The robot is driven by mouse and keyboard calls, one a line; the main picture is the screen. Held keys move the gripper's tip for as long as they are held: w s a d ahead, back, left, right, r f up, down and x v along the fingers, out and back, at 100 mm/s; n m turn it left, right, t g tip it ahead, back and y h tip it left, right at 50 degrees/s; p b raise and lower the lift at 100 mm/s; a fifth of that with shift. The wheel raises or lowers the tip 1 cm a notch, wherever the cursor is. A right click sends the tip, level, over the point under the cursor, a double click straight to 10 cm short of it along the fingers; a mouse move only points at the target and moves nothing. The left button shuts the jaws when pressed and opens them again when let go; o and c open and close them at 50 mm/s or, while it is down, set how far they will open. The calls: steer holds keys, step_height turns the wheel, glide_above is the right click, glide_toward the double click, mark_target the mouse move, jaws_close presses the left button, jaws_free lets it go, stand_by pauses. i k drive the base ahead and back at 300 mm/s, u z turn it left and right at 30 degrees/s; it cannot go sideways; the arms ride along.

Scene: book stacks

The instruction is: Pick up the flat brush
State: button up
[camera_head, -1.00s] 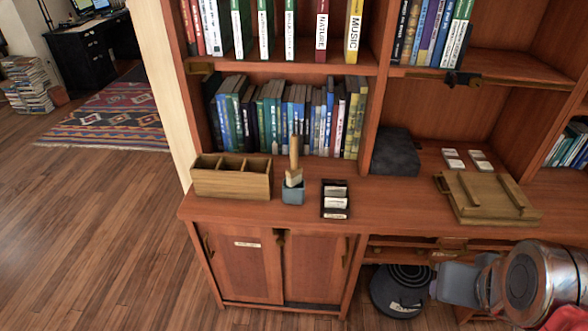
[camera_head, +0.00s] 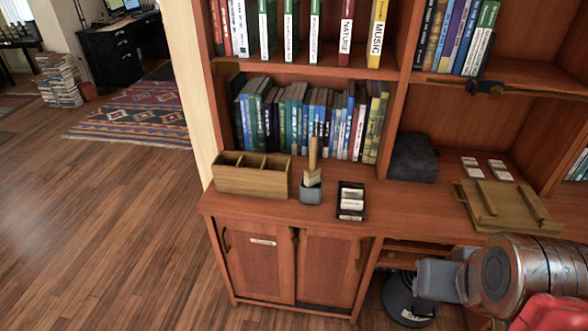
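The flat brush (camera_head: 313,158) stands upright on the cabinet top, its wooden handle pointing up and its pale bristle end down in a small blue-grey cup (camera_head: 311,194). My arm shows at the lower right, in front of the cabinet and well to the right of the brush. A grey end part of it (camera_head: 437,279) points left, apart from the brush and the cup. The fingertips cannot be made out, so I cannot tell whether the gripper is open or shut.
A wooden divided box (camera_head: 250,181) stands left of the cup, and a small dark tray with white cards (camera_head: 351,201) right of it. A wooden board (camera_head: 506,206) lies farther right. Books line the shelf behind. A dark round object (camera_head: 405,300) is on the floor. Floor at left is clear.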

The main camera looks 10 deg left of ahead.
mark_target(311, 174)
steer(key=u, duration=0.65)
steer(key=i, duration=1)
steer(key=z, duration=1.15)
steer(key=k, duration=0.25)
steer(key=z, duration=0.05)
